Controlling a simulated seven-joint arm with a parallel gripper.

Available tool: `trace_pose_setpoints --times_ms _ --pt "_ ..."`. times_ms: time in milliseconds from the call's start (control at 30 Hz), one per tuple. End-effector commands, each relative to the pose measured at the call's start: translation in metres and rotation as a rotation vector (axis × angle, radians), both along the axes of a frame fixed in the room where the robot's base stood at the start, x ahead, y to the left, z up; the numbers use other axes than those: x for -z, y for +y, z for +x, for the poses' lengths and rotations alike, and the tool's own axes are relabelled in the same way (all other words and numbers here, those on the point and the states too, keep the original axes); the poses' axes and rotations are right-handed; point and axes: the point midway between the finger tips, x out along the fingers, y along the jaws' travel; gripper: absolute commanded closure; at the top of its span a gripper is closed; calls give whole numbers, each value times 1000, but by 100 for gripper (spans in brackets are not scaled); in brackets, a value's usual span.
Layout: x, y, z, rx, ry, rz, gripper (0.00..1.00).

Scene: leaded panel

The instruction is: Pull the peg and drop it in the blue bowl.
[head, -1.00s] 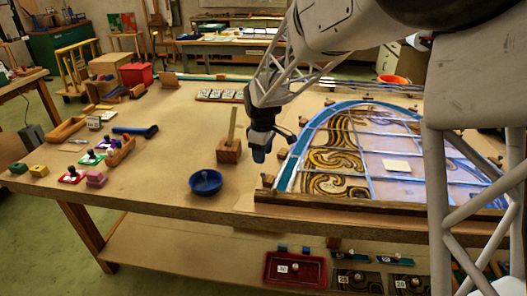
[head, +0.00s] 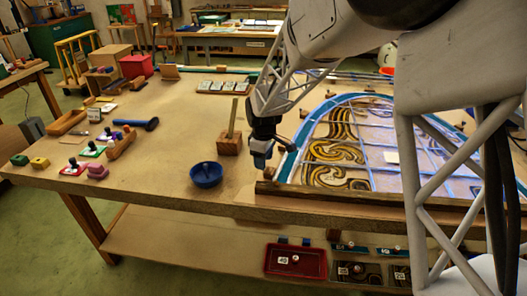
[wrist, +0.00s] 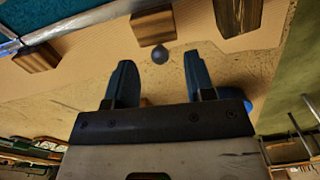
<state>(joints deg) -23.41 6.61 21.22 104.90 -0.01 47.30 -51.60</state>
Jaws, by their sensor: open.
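A dark round knob (wrist: 160,54), likely the peg's head, shows in the wrist view beside a small wooden block (wrist: 153,25) at the panel's edge. How the peg is seated is hidden. My gripper (wrist: 158,68) is open and empty, with the knob lined up between its fingertips in the picture; the gap in depth is unclear. In the head view my gripper (head: 261,158) is low by the panel's left corner, and hides the peg. The blue bowl (head: 206,175) stands on the table to its left; part of it shows behind the right finger (wrist: 249,103).
The leaded panel (head: 335,150) lies to the right, with blocks around its edge and a dark wooden ledge (head: 330,197) in front. A wooden mallet-like block with an upright stick (head: 229,144) stands behind the bowl.

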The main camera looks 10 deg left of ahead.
Motion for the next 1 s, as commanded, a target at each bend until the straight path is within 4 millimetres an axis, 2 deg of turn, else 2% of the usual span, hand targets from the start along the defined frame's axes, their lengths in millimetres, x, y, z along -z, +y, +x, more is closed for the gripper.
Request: trace_pose_setpoints --times_ms 200,567,600,667,900,933,967,1000 --pt "16 0 0 0 0 0 51" --pt "19 0 0 0 0 0 51" --pt "19 0 0 0 0 0 52" --pt "19 0 0 0 0 0 61" --pt "19 0 0 0 0 0 98" --pt "19 0 0 0 0 0 100" --pt "19 0 0 0 0 0 85" --pt "19 0 0 0 0 0 91"
